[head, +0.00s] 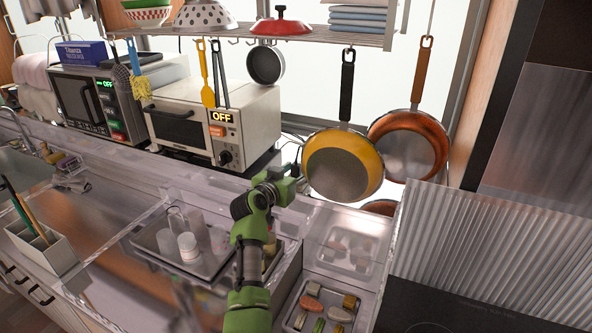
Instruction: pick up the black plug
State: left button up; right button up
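My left gripper (288,181) is at the back of the counter, just right of the white toaster oven (215,120). My green and black arm reaches up to it from the bottom of the head view. A small dark piece (296,169) shows at the fingertips, below a thin dark cord. It may be the black plug, but it is too small to be sure. The fingers are small and partly hidden, so I cannot tell whether they are open or shut on it. My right gripper is not in view.
A yellow pan (343,164) and a copper-coloured pan (408,145) hang close to the right of my gripper. A tray (181,259) with cups lies left of my forearm. A tray (325,306) of small items sits to its right. A shelf (300,33) runs above.

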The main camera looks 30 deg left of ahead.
pick_arm(q)
jog(key=shift+c, duration=0.4)
grip_shut()
jog(key=shift+r, duration=0.1)
